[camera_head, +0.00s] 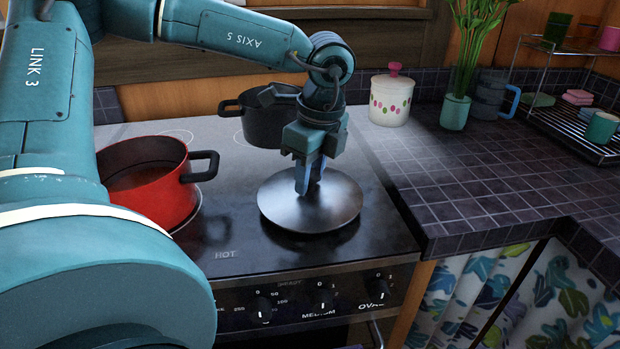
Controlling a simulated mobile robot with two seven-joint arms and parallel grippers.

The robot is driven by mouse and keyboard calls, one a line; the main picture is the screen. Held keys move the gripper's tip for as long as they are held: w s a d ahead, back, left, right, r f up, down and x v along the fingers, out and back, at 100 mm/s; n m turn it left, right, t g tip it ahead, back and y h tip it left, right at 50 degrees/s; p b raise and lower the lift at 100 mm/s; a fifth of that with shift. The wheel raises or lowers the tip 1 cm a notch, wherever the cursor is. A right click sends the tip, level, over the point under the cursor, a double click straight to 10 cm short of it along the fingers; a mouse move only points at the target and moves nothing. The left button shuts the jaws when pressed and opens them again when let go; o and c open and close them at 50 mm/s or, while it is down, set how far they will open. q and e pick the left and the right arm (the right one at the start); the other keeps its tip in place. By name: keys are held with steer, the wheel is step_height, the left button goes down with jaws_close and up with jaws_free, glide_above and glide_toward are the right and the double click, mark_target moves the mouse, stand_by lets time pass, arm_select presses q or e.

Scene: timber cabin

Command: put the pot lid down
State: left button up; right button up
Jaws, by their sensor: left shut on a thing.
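The pot lid (335,208) is a round, silvery metal disc over the front right part of the stove top. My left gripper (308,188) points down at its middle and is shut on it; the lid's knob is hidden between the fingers. The lid looks level, and I cannot tell whether its rim touches the stove. A red pot (150,190) with a black handle stands open on the front left of the stove, partly behind my left arm. My right gripper does not show.
A dark pot (262,122) stands at the back of the stove (225,238), behind my gripper. A white spotted jar (390,98), a plant in a green vase (456,110) and a wire rack (565,125) stand on the tiled counter (470,185). The counter's front is clear.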

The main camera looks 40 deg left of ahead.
mark_target(319, 193)
arm_select(q)
steer(key=shift+f, duration=0.6)
steer(key=shift+f+b, duration=0.25)
steer(key=shift+b, duration=0.1)
steer(key=o, duration=1.1)
steer(key=shift+r, duration=0.1)
step_height(319, 193, up, 12)
steer(key=d+p, duration=0.1)
steer(key=shift+d, duration=0.4)
steer(key=shift+w, duration=0.1)
